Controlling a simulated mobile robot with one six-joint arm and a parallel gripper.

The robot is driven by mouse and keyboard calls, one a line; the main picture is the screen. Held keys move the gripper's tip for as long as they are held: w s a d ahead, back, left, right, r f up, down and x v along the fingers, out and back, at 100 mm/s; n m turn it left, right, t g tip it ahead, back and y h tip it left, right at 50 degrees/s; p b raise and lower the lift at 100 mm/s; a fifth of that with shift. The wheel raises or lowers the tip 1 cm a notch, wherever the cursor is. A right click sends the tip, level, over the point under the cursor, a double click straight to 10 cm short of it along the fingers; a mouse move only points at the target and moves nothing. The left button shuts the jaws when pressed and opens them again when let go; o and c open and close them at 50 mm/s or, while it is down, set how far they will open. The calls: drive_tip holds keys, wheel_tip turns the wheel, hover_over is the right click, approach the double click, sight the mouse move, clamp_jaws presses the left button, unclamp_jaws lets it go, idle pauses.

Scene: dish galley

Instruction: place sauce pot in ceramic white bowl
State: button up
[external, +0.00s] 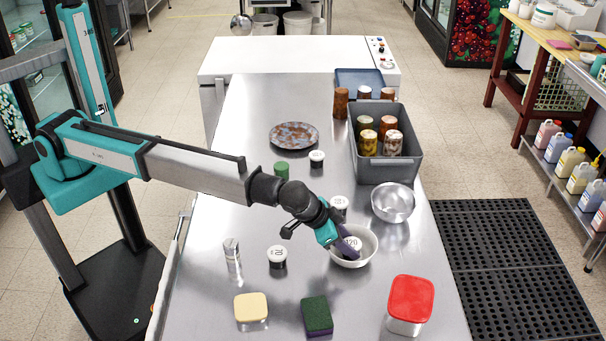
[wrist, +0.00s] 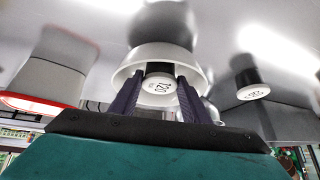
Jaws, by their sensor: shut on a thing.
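The ceramic white bowl (external: 371,250) stands on the steel counter, right of the middle. A small dark sauce pot with a white lid marked 120 (external: 353,243) is within the bowl's opening. In the wrist view the pot's lid (wrist: 158,90) shows between my two purple fingers, with the bowl's white rim (wrist: 148,54) around it. My gripper (external: 346,240) is shut on the pot and reaches down over the bowl from the left. I cannot tell whether the pot touches the bowl's bottom.
Similar lidded pots (external: 277,256) (external: 339,205) stand nearby. A metal bowl (external: 393,203) and a grey crate of jars (external: 386,168) are behind. A red-lidded tub (external: 409,302), a green sponge (external: 317,315) and a yellow-lidded tub (external: 251,307) are in front. A speckled plate (external: 294,135) lies further back.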

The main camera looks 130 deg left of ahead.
drive_tip(key=shift+f, duration=0.2)
drive_tip(key=o, duration=1.2)
drive_tip(key=shift+c, duration=0.2)
drive_tip(key=shift+r, duration=0.15)
drive_tip(key=shift+r, duration=0.15)
drive_tip(key=b+v, duration=0.2)
drive_tip(key=v, duration=1)
drive_tip(key=shift+b, duration=0.3)
